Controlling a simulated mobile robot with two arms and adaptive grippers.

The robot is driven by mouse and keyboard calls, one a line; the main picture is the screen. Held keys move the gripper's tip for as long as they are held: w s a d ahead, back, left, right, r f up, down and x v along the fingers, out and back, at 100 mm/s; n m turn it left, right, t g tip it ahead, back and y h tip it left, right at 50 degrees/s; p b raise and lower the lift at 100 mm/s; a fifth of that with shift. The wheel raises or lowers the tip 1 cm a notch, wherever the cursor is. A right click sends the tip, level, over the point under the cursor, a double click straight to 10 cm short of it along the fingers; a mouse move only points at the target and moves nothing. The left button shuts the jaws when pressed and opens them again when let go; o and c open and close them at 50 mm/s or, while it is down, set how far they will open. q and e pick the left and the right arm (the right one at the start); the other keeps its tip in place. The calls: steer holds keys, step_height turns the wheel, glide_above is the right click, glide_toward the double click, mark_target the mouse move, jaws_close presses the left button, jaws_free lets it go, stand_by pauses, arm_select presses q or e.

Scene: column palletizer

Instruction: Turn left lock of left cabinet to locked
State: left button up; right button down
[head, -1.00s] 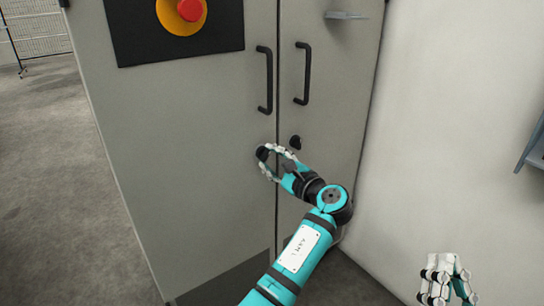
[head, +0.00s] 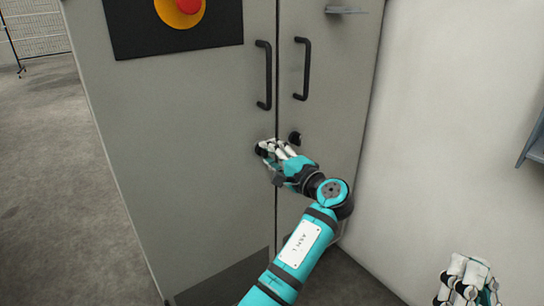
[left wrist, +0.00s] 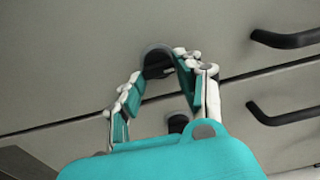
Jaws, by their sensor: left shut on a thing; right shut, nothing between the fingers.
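The left lock is a small dark round knob on the left door of the grey cabinet (head: 190,180). In the head view the left lock (head: 260,149) is partly hidden by my left gripper (head: 268,149). In the left wrist view the left lock (left wrist: 157,60) sits between the two fingers of my left gripper (left wrist: 157,85), which is shut on it. The exact angle of the knob is hard to tell. My right gripper (head: 468,280) is shut and empty at the lower right, away from the cabinet.
The right lock (head: 295,138) is on the right door, close beside my left gripper. Two black handles (head: 267,75) (head: 302,70) stand out above the locks. A red button (head: 187,3) is higher on the left door. A white wall (head: 450,130) borders the right side.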

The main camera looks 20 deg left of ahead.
stand_by(0.4)
arm_select(q)
steer(key=o, duration=1.1)
steer(key=shift+o, duration=0.2)
